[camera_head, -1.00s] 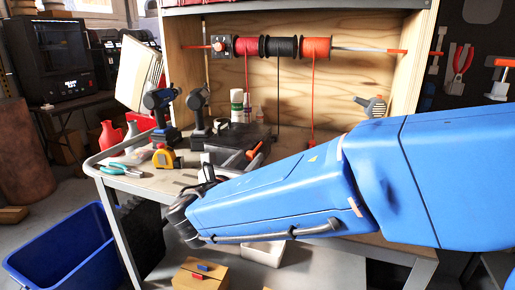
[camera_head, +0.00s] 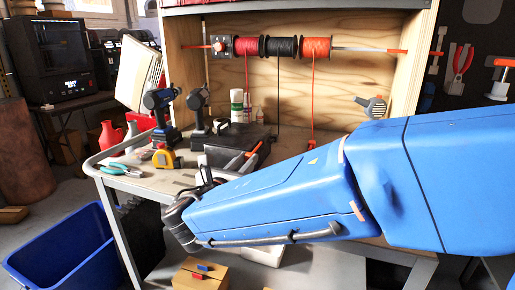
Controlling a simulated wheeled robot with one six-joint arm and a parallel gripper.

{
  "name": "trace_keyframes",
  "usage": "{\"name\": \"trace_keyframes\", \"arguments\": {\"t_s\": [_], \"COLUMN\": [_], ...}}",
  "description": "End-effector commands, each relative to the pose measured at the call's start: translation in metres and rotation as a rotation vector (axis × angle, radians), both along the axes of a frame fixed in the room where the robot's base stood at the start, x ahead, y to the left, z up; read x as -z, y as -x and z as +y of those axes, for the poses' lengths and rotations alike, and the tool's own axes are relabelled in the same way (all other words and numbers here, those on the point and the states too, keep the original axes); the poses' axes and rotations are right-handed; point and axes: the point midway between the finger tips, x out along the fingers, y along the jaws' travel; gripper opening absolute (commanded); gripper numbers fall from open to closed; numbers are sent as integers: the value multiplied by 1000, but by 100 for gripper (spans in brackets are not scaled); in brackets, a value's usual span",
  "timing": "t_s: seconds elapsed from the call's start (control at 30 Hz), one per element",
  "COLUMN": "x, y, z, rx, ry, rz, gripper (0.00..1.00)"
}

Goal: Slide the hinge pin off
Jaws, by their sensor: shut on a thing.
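My blue arm reaches in from the right across the front of the workbench. Its dark wrist end is just past the bench's front edge. A few dark parts show above the arm near the wrist, but I cannot make out any fingers there, so my gripper's jaws are hidden. I cannot pick out the hinge pin; it is either hidden behind my arm or too small to see. A dark, flat box-like thing (camera_head: 221,157) lies on the bench just behind the arm, with an orange-and-black tool (camera_head: 251,153) by its right end.
The workbench (camera_head: 140,184) also holds a yellow tape measure (camera_head: 165,159), teal-handled pliers (camera_head: 117,169) and two drills (camera_head: 163,118).

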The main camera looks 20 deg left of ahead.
Motion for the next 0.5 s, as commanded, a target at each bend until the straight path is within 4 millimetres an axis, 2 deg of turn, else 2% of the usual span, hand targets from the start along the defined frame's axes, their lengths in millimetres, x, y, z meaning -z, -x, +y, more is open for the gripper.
{"name": "trace_keyframes", "arguments": {"t_s": [0.5], "x": [0], "y": [17], "z": [1], "rx": [-1], "ry": [0], "rz": [0], "gripper": [0]}}
